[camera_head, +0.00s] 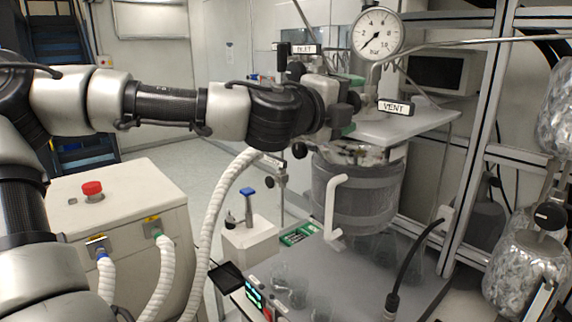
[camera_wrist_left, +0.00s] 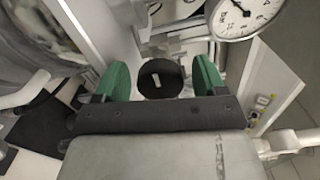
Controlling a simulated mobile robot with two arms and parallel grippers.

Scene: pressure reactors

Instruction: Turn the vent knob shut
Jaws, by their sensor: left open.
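The vent knob is a round black knob (camera_wrist_left: 160,78) with a short white mark on its face, seen in the left wrist view. My left gripper (camera_wrist_left: 161,77) is open, with its green fingertips on either side of the knob. A small gap shows on each side, so the fingers look apart from it. In the head view my left gripper (camera_head: 352,104) reaches in from the left beside the VENT label (camera_head: 397,107), above the reactor vessel (camera_head: 355,190). Gripper parts crowd the knob there. My right gripper is not in view.
A pressure gauge (camera_head: 377,32) stands close above the gripper, its needle at the low end. An INLET label (camera_head: 304,49) and thin pipes are close by. A metal frame (camera_head: 475,140) rises on the right. A white cabinet with a red button (camera_head: 92,188) stands at lower left.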

